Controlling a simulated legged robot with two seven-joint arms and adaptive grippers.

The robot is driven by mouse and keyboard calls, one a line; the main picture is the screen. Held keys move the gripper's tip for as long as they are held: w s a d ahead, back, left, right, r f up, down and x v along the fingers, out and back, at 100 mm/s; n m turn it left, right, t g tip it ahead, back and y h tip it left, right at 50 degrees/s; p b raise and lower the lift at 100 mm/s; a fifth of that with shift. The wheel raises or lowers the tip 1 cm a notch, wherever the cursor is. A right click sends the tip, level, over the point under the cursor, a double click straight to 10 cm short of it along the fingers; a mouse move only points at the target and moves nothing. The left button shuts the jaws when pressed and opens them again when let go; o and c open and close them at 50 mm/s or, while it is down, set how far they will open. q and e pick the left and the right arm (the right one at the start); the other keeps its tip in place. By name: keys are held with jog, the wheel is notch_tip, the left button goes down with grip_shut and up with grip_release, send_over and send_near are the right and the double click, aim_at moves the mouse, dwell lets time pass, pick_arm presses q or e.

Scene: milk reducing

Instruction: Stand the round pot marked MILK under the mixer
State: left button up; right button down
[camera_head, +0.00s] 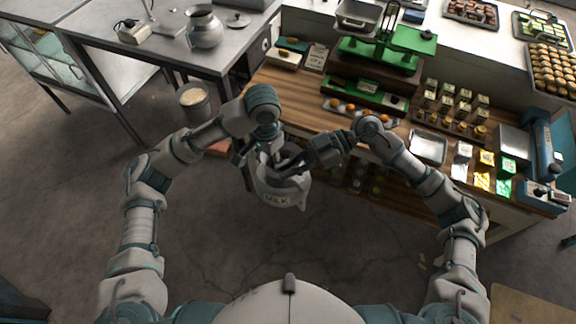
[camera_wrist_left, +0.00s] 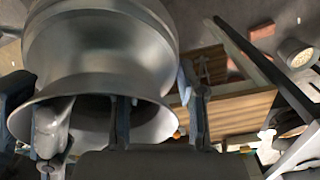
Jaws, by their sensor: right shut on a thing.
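The round grey pot marked MILK (camera_head: 283,190) hangs upright in front of me, clear of the floor, its label facing me. My right gripper (camera_head: 287,168) is shut on the pot at its rim. My left gripper (camera_head: 258,156) is at the pot's left rear rim. In the left wrist view the pot (camera_wrist_left: 95,45) fills the upper left, mouth toward the camera, and my left fingers (camera_wrist_left: 128,120) stand spread around its rim area. A pale device with an upright part (camera_head: 150,25) on the metal table may be the mixer; I cannot tell surely.
The metal table (camera_head: 110,45) at the back left also holds a metal can (camera_head: 205,28) and a lid (camera_head: 238,19). A bucket (camera_head: 194,102) stands below it. The wooden counter (camera_head: 285,95) with a green scale (camera_head: 380,50) lies behind and right of the pot.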

pick_arm(q)
jog(key=shift+o, duration=1.2)
jog(key=shift+a, duration=0.1)
